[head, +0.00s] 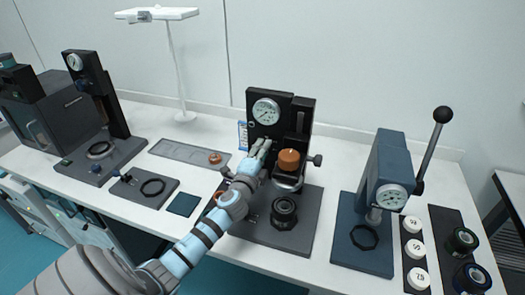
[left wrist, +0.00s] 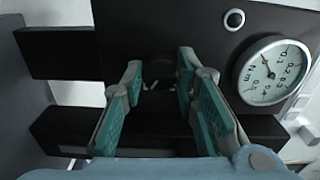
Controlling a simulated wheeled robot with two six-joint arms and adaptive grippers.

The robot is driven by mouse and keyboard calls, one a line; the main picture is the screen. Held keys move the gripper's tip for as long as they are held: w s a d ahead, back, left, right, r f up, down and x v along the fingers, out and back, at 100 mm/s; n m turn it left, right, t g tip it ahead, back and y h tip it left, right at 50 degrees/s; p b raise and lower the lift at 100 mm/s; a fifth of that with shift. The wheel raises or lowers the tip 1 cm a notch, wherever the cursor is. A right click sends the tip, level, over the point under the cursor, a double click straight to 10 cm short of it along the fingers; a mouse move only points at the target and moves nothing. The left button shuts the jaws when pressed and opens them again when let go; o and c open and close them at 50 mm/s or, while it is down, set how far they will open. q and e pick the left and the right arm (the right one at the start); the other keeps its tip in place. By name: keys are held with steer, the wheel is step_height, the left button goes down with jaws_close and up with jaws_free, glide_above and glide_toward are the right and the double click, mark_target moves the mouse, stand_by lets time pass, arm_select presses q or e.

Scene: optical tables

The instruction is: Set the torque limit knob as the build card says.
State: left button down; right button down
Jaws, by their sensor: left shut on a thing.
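My left gripper (head: 264,147) reaches the front of the black torque station (head: 278,99), just below its round white gauge (head: 265,111). In the left wrist view my left gripper (left wrist: 165,92) has its two teal-padded fingers either side of a dark knob (left wrist: 160,74) with small white marks, on the black panel. It is shut on this knob, whose setting I cannot read. The gauge also shows at right in the wrist view (left wrist: 272,72). A small blue and white card (head: 243,135) stands left of the station, partly hidden; its text is unreadable. My right gripper is not in view.
An orange-brown cylinder (head: 289,159) sits in the station's holder, above a black ring part (head: 285,212). A blue lever press (head: 385,180) and white numbered discs (head: 412,224) stand to the right. A grey tray (head: 185,153) and another black station (head: 90,85) are left.

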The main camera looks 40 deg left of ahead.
arm_select(q)
steer(key=c, duration=1.2)
jaws_free()
steer(key=shift+c, duration=0.2)
steer(key=v, duration=1.2)
